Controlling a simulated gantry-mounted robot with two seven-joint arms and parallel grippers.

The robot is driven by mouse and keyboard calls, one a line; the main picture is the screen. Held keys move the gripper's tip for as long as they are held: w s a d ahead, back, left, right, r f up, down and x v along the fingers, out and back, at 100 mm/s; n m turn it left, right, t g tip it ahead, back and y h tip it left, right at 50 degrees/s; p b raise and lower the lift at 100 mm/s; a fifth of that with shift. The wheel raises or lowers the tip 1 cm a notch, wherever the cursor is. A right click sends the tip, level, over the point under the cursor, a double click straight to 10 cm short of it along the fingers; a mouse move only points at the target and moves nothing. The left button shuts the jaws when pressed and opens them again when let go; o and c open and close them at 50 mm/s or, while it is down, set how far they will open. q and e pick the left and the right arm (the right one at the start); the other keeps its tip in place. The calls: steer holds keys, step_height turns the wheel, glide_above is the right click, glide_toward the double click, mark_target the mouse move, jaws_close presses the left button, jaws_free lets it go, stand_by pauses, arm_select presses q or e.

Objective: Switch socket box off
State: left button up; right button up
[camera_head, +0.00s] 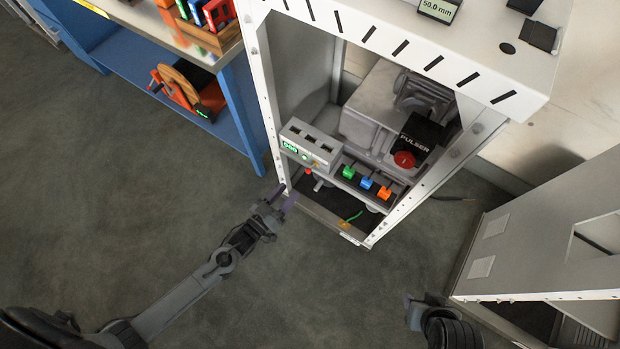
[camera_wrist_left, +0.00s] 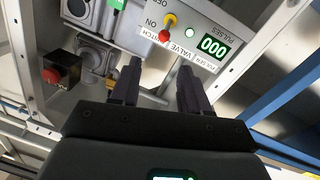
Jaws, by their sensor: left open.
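The socket box (camera_head: 318,140) is a grey box with several dark sockets on top. It sits at the left of a shelf in the white frame. In the left wrist view the box front (camera_wrist_left: 207,22) appears upside down, with a lit green 000 display (camera_wrist_left: 213,46) and a small green light (camera_wrist_left: 189,31). Beside the light is a small switch (camera_wrist_left: 168,27) with yellow and red parts, near the word ON. My left gripper (camera_head: 284,197) is open and empty, in front of and below the box; its fingers (camera_wrist_left: 159,78) point at the box front without visible contact.
Green, blue and orange switches (camera_head: 367,184) stand right of the box. A black pulser with a red knob (camera_head: 404,159) is behind them. A white frame post (camera_head: 265,105) rises left of the box. My right gripper (camera_head: 424,305) is low, beside a grey cabinet (camera_head: 545,235).

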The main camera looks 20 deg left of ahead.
mark_target(308, 169)
arm_select(q)
steer(key=shift+f+b+x, duration=0.2)
steer(key=shift+b+x, duration=0.5)
steer(key=shift+x, duration=1.2)
steer(key=shift+f+b+x, duration=0.25)
steer(key=shift+b+x, duration=0.5)
steer(key=shift+x, duration=1.15)
steer(key=shift+f+b+x, duration=0.2)
steer(key=shift+b+x, duration=0.5)
steer(key=shift+x, duration=1.2)
arm_select(e)
steer(key=shift+f, duration=2.6)
arm_select(q)
steer(key=shift+a, duration=0.15)
jaws_close()
steer(key=shift+f, duration=0.1)
arm_select(e)
steer(key=shift+f, duration=0.1)
